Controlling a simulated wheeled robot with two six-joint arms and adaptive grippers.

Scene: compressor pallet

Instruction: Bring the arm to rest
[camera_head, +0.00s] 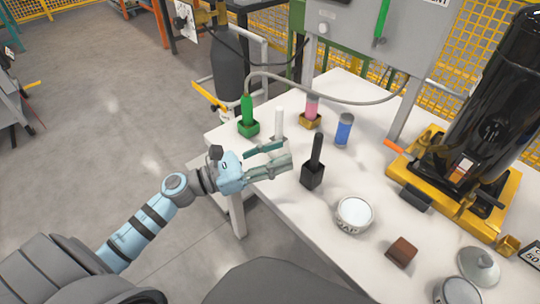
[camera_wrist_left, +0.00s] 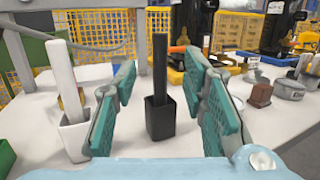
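My left arm (camera_head: 140,232) reaches in from the left over the near edge of the white table. My left gripper (camera_head: 287,153) is open and empty above the table. Its two teal-padded fingers stand apart in the left wrist view (camera_wrist_left: 160,95). A black square holder with a black stick upright in it (camera_head: 313,174) stands just beyond the fingertips. In the left wrist view this black holder (camera_wrist_left: 160,118) shows between the fingers, apart from both. My right gripper is in neither view.
The white table (camera_head: 276,215) also bears a green holder (camera_head: 248,128), a white stick (camera_head: 279,122), a blue cylinder (camera_head: 344,130), a round tin (camera_head: 354,214), a brown block (camera_head: 402,252) and a black tank on a yellow base (camera_head: 455,190). Open floor (camera_head: 95,110) lies left.

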